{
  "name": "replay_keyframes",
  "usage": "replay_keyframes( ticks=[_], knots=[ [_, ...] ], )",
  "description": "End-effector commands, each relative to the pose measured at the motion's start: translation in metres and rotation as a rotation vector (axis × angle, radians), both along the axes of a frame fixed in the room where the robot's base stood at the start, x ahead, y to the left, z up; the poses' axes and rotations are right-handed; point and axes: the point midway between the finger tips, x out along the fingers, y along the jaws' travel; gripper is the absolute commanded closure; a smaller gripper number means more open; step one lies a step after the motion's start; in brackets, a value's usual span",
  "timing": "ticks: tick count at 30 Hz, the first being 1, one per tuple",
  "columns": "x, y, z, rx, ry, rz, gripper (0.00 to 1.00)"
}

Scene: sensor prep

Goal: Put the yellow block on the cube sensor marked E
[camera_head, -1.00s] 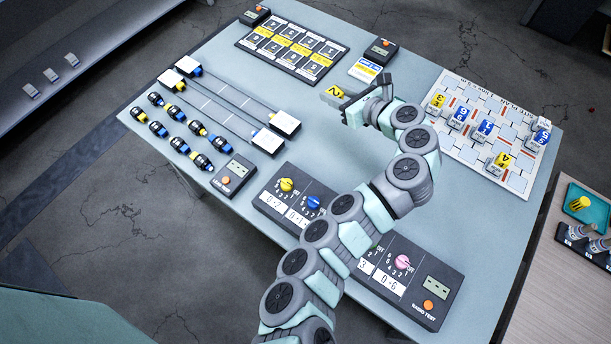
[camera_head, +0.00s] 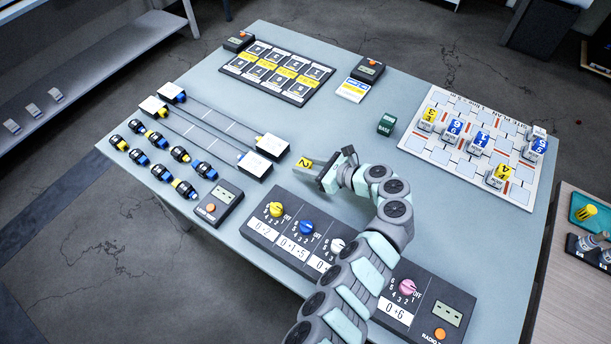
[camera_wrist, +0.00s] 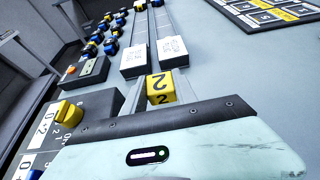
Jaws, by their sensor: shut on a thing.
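My gripper (camera_head: 312,172) is shut on a yellow block (camera_head: 304,163) with a black 2 and holds it near the right ends of the two rails. On the site plan board (camera_head: 417,146) at the right stand several pale cubes with yellow or blue numbered tops, such as a yellow 4 (camera_head: 499,173) and a yellow 3 (camera_head: 429,115). I cannot read an E on any cube.
Two white-topped blocks (camera_head: 271,147) (camera_head: 254,165) sit at the rails' right ends, close to the held block. A dial panel (camera_head: 265,231) lies in front.

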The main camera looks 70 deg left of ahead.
Motion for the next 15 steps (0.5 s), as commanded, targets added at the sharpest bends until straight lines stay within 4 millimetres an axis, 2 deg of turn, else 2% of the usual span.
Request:
replay_keyframes(
  ticks=[5,11,15],
  knots=[
    [0.0,0.0,-0.012,-0.001,0.001,0.001,1.0],
    [0.0,0.0,-0.041,-0.003,0.0,0.004,1.0],
    [0.001,0.0,-0.044,0.001,-0.001,-0.001,1.0]
  ],
)
